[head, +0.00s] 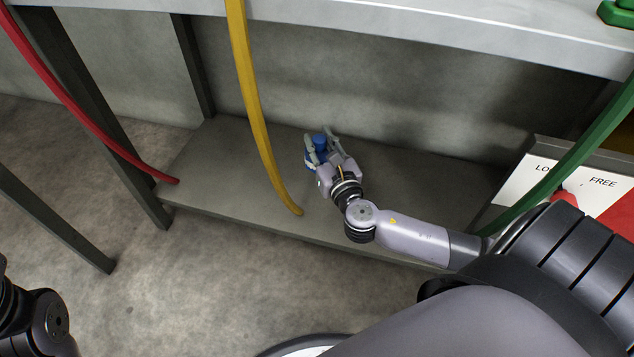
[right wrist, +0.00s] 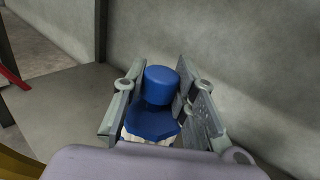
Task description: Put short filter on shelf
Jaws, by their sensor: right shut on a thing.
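The short filter (head: 319,142) is a small blue piece with a round cap and a wider blue body with a pale part below. My right gripper (head: 323,147) is shut on it, over the low grey shelf (head: 225,170). In the right wrist view the filter (right wrist: 160,87) stands upright between the two fingers of the gripper (right wrist: 158,105). Its lower part is hidden by my gripper, so I cannot tell whether it touches the shelf. My left gripper is out of view; only part of my left arm shows at the lower left.
A yellow hose (head: 252,100) hangs to the shelf just left of my right gripper. A red hose (head: 75,125) hangs farther left and a green hose (head: 590,140) at right. A sign (head: 550,172) stands at right. A grey upper surface (head: 400,22) overhangs the shelf. The shelf's left part is bare.

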